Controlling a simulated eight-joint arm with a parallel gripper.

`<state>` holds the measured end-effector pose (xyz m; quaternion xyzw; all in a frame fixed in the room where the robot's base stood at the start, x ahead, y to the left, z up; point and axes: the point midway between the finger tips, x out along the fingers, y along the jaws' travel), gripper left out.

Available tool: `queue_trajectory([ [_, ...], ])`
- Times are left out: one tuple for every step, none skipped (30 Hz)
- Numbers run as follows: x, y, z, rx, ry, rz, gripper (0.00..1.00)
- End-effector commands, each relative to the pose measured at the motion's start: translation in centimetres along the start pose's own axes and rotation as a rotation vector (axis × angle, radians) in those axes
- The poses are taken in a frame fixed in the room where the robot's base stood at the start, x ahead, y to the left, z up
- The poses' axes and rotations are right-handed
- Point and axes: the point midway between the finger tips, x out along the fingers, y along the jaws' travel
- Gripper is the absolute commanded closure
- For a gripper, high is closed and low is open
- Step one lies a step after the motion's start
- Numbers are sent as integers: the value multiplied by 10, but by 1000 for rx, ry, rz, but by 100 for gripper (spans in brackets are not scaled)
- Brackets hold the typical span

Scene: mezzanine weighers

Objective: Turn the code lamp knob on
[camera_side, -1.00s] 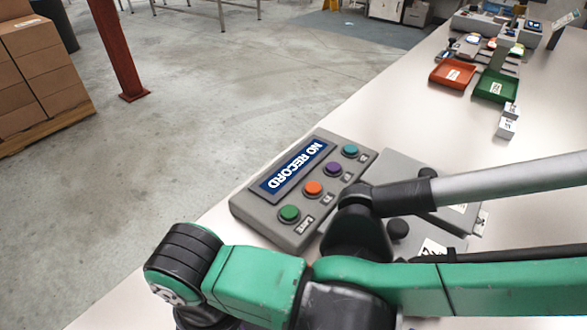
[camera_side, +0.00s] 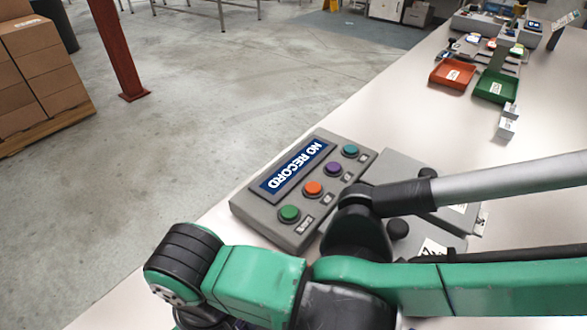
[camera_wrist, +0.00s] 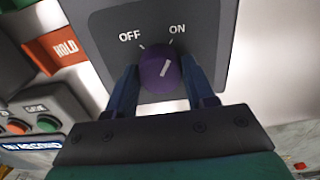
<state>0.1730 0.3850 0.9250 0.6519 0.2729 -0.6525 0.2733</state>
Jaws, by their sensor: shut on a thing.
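In the wrist view, a round purple knob (camera_wrist: 158,72) sits on a dark grey panel (camera_wrist: 205,22) marked OFF on the left and ON on the right. The knob's white line leans up and to the right, towards the ON mark. My gripper (camera_wrist: 160,82) has its blue fingers on either side of the knob and is shut on it. In the side view my green and black arm covers the near part of the bench, and the knob and my fingertips are not clearly seen there.
A grey console (camera_side: 245,208) with a NO RECORD display (camera_side: 295,170) and several coloured buttons stands by my arm. An orange tray (camera_side: 441,80) and a green tray (camera_side: 484,94) sit farther along the bench.

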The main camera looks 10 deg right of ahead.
Motion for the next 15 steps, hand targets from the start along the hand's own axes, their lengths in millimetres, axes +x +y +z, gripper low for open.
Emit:
queue_trajectory([
  [0,0,-1,15,3,-1,100],
  [0,0,-1,25,3,-1,100],
  [0,0,-1,35,3,-1,100],
  [0,0,-1,42,3,-1,100],
  [0,0,-1,47,4,-1,100],
  [0,0,-1,54,4,-1,100],
  [0,0,-1,58,4,-1,100],
  [0,0,-1,62,4,-1,100],
  [0,0,-1,65,4,-1,100],
  [0,0,-1,66,4,-1,100],
  [0,0,-1,67,4,-1,100],
  [0,0,-1,68,4,-1,100],
  [0,0,-1,69,4,-1,100],
  [0,0,-1,69,4,-1,100],
  [0,0,-1,69,4,-1,100],
])
